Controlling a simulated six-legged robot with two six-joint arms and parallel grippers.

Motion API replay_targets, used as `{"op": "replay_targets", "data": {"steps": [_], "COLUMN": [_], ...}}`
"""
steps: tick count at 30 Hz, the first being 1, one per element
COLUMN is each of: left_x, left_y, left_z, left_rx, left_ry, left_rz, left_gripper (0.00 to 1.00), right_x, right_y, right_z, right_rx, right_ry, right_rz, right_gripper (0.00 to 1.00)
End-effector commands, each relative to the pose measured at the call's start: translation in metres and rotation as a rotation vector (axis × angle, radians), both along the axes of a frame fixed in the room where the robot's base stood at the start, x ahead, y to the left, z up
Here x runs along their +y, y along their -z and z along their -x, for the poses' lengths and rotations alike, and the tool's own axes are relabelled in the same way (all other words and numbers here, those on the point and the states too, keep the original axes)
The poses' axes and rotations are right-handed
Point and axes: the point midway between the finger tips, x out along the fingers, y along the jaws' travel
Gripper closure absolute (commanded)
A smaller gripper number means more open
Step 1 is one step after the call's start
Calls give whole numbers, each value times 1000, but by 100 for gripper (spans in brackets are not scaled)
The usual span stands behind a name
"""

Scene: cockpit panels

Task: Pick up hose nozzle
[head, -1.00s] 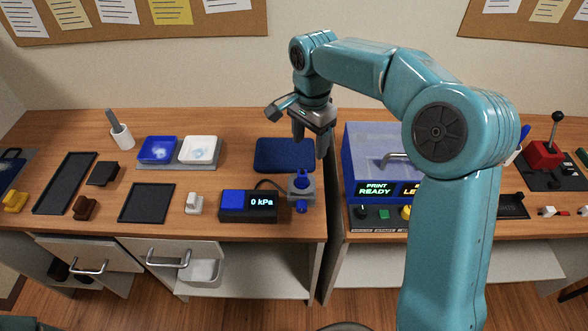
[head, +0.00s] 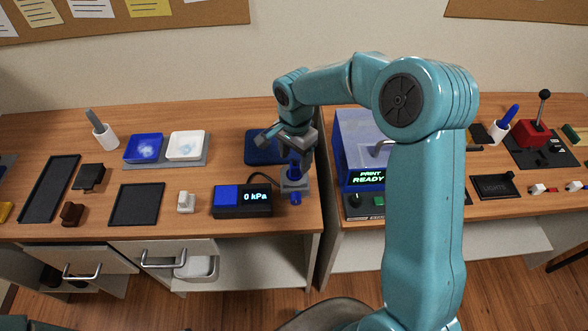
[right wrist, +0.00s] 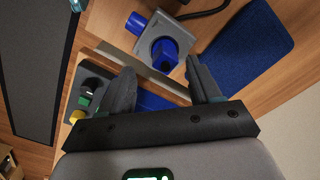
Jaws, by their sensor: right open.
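The blue hose nozzle (head: 295,169) stands in a grey block (head: 304,185) at the right end of the left desk, beside the pressure unit (head: 242,199) reading 0 kPa. In the right wrist view, the nozzle (right wrist: 165,54) sits in the grey block (right wrist: 152,40), just beyond the fingertips and between their lines. My right gripper (head: 287,147) is open and empty, above and behind the nozzle, partly covering it in the head view. I cannot tell whether a finger touches it. My left gripper is not in view.
A dark blue pad (head: 256,150) lies behind the nozzle, and a dark hose runs beside it. A blue printer box (head: 357,150) stands on the right desk, across a narrow gap. A black tray (head: 137,205) and a small white switch (head: 186,202) are farther left.

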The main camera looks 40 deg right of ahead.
Motion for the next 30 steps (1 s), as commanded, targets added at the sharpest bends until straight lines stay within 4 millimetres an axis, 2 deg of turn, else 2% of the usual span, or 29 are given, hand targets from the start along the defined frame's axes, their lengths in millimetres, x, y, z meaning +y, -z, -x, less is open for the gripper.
{"op": "replay_targets", "data": {"steps": [6, 9, 13, 18, 20, 24, 30], "left_x": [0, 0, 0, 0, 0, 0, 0], "left_y": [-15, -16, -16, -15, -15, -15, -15], "left_z": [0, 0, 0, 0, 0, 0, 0], "left_rx": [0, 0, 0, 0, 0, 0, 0], "left_ry": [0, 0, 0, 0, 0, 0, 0], "left_rz": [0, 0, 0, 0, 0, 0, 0], "left_gripper": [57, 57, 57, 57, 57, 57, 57], "right_x": [-3, -3, -3, -3, -3, -3, -3], "right_y": [29, 44, 52, 52, 52, 52, 52], "right_z": [-7, -8, -9, -9, -9, -9, -9], "right_rx": [7, 4, 2, 1, 1, 0, 0], "right_ry": [1, 0, 0, 0, 0, 0, 0], "right_rz": [-2, 0, -1, 0, 0, 0, 0], "right_gripper": [37, 37, 37, 37, 53, 99, 100]}}
